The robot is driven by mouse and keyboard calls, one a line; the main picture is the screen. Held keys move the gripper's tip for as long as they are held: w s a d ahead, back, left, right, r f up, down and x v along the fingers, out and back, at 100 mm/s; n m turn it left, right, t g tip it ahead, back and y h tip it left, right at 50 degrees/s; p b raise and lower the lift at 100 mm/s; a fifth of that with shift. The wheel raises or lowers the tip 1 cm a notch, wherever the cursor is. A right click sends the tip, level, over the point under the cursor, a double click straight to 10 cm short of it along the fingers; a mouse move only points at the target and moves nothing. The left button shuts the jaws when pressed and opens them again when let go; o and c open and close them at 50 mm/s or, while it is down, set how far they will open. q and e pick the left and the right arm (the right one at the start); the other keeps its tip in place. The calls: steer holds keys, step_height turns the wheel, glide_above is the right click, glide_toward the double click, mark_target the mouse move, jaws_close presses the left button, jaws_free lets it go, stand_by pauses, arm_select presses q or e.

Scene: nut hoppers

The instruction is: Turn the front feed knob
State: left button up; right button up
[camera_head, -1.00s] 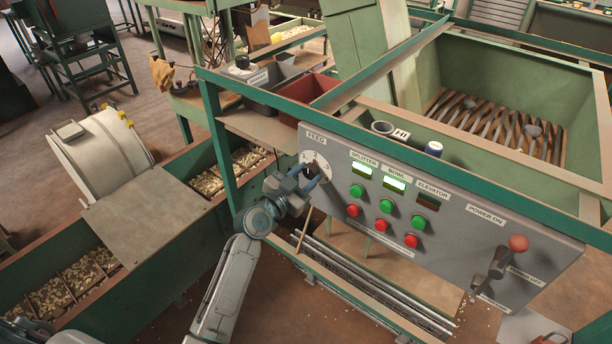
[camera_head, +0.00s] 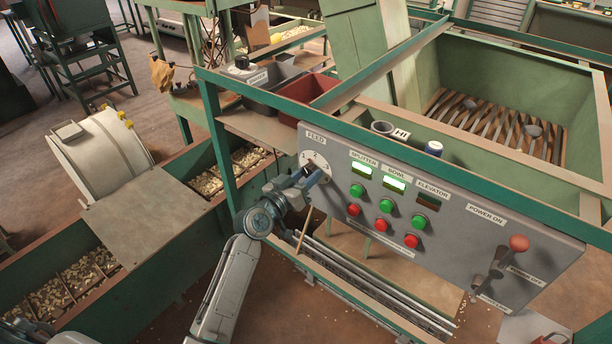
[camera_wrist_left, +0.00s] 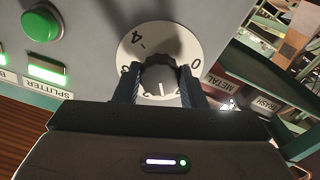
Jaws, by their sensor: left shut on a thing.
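The front feed knob (camera_wrist_left: 160,80) is a dark round knob on a white numbered dial. In the wrist view the left gripper (camera_wrist_left: 160,90) has one finger on each side of the knob, shut on it. In the head view the white dial (camera_head: 314,160) sits under the FEED label at the left end of the grey control panel (camera_head: 400,260). The left gripper (camera_head: 314,177) covers the knob there. My right gripper is not in view.
Green buttons (camera_head: 387,205) and red buttons (camera_head: 382,225) sit right of the dial. A red-ball lever (camera_head: 518,243) is at the panel's right end. A green frame rail (camera_head: 400,138) runs above the panel. A red bin (camera_head: 307,90) stands behind it.

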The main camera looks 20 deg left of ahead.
arm_select(q)
steer(key=n+p, duration=0.1)
steer(key=n, duration=0.3)
steer(key=shift+n, duration=0.4)
stand_by(0.4)
steer(key=o, duration=1)
steer(key=b+v, duration=0.2)
steer(key=v, duration=0.8)
steer(key=shift+s, duration=0.4)
